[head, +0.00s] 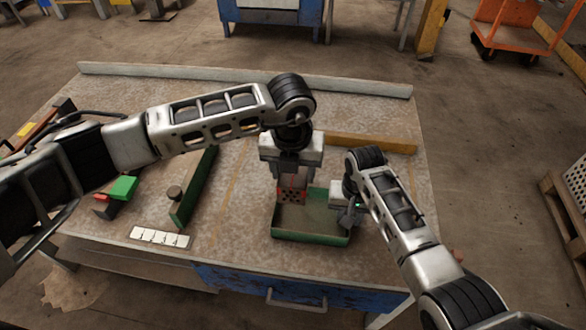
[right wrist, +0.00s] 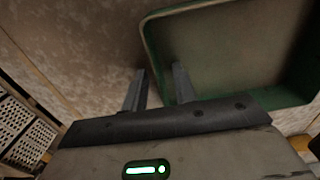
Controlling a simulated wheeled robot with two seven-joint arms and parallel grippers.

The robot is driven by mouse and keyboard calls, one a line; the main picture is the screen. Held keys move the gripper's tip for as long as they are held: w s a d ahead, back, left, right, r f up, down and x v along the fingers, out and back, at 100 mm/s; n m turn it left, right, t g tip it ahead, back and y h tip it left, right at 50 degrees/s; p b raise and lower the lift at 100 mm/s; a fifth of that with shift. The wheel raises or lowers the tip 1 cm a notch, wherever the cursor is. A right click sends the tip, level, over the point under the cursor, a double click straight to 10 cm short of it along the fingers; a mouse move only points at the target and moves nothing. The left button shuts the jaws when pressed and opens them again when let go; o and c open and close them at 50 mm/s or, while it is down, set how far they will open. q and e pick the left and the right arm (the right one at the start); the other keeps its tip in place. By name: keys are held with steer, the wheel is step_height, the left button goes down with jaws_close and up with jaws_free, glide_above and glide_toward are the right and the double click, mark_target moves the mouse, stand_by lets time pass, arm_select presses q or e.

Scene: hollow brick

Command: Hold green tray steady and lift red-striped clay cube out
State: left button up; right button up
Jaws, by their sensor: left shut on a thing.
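The green tray (head: 312,238) sits on the worktable, near its front edge. My left gripper (head: 291,183) points down over the tray's back left part, shut on the red-striped clay cube (head: 291,196). The cube shows dark spots on its near face; I cannot tell whether it touches the tray floor. My right gripper (head: 352,208) is at the tray's right side. In the right wrist view, the right gripper's fingers (right wrist: 158,88) stand apart on either side of the green tray's wall (right wrist: 152,48), with a gap showing.
A white marked strip (head: 160,237) is near the front edge. A green block (head: 124,188) is farther left. A yellow bar (head: 370,143) lies behind the tray.

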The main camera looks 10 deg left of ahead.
step_height(320, 180, up, 12)
stand_by(0.6)
